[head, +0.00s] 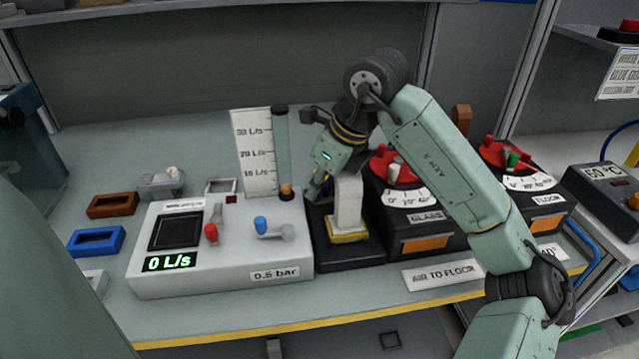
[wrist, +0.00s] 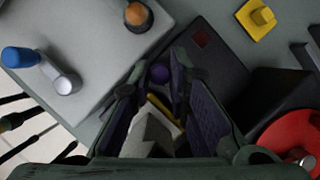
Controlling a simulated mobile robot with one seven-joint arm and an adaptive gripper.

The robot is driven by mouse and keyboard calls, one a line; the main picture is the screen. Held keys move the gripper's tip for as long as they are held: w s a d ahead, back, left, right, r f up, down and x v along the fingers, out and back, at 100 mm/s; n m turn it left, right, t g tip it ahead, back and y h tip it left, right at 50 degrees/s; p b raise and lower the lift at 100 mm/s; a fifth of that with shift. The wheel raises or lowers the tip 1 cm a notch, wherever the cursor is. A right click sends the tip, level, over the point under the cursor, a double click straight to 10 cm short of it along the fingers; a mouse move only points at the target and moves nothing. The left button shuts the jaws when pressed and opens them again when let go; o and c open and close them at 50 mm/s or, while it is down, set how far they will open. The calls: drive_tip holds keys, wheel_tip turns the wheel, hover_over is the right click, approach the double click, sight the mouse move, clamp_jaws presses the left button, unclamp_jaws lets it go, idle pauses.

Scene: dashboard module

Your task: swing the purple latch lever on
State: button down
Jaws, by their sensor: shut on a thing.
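The purple latch lever's round knob (wrist: 160,73) shows in the wrist view between the tips of my gripper (wrist: 163,82). The fingers are closed in on it, and their purple inner pads face each other. In the head view my gripper (head: 320,186) reaches down at the far left side of the black latch box (head: 350,256). The lever's knob is hard to make out there behind the fingers. A white upright block (head: 348,203) with a yellow foot stands on the box, close to the right of my fingers. It also shows below the fingertips in the wrist view (wrist: 150,134).
A white panel (head: 220,277) with a red-knobbed lever (head: 211,233) and a blue-knobbed lever (head: 262,225) stands left of the latch box. A flow tube (head: 282,150) rises behind it. Black dial boxes with red dials (head: 396,167) stand close on the right, under my arm.

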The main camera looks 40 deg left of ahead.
drive_tip(key=shift+b, duration=0.3)
drive_tip(key=m+b, duration=0.1)
drive_tip(key=b, duration=0.1)
drive_tip(key=w+a+m+t+b, duration=0.1)
drive_tip(key=m+b, duration=0.1)
drive_tip(key=shift+f+m+t, duration=0.2)
drive_tip(key=shift+m+t, duration=0.1)
drive_tip(key=m+b, duration=0.1)
drive_tip(key=w+m+t+b, duration=0.1)
drive_tip(key=m, duration=0.1)
drive_tip(key=m+b, duration=0.1)
drive_tip(key=b, duration=0.1)
drive_tip(key=shift+w+a+m+t+h, duration=0.25)
drive_tip(key=shift+a+m+t+h, duration=0.05)
drive_tip(key=shift+h, duration=0.1)
drive_tip(key=m+b, duration=0.1)
drive_tip(key=m, duration=0.1)
drive_tip(key=w+m+t+h+b, duration=0.1)
drive_tip(key=m+b, duration=0.1)
drive_tip(key=shift+w+r, duration=0.2)
drive_tip(key=shift+w+d+r+m+t+h+b, duration=0.15)
drive_tip(key=shift+w+m+h, duration=0.25)
drive_tip(key=shift+m, duration=0.6)
drive_tip(key=shift+w+f+m+t+h+b, duration=0.15)
drive_tip(key=shift+w+m+h+b, duration=0.2)
drive_tip(key=shift+m, duration=0.65)
drive_tip(key=shift+r, duration=0.1)
